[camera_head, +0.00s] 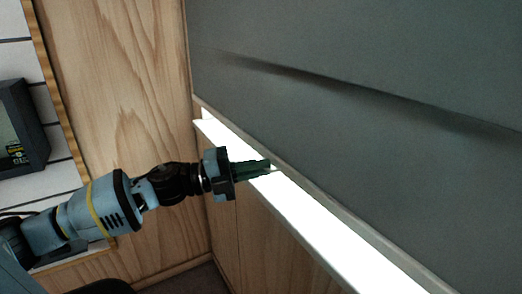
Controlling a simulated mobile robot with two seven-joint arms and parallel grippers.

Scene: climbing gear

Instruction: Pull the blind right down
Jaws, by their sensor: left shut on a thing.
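The dark grey blind (350,120) fills the upper right of the head view, with a pale bottom bar (330,208) along its lower edge. Below the bar a bright strip (310,217) shows between the blind and the wooden panel. My left gripper (272,168) reaches in from the left and is shut, its fingertips at the blind's bottom edge. What lies between the fingers is too small to make out, but it is at the blind's bar. My right gripper is not in view.
A wooden wall panel (120,90) stands behind my left arm. A dark box (20,130) sits at the far left by white slatted boards (17,58). A wooden panel (265,240) lies below the bright strip.

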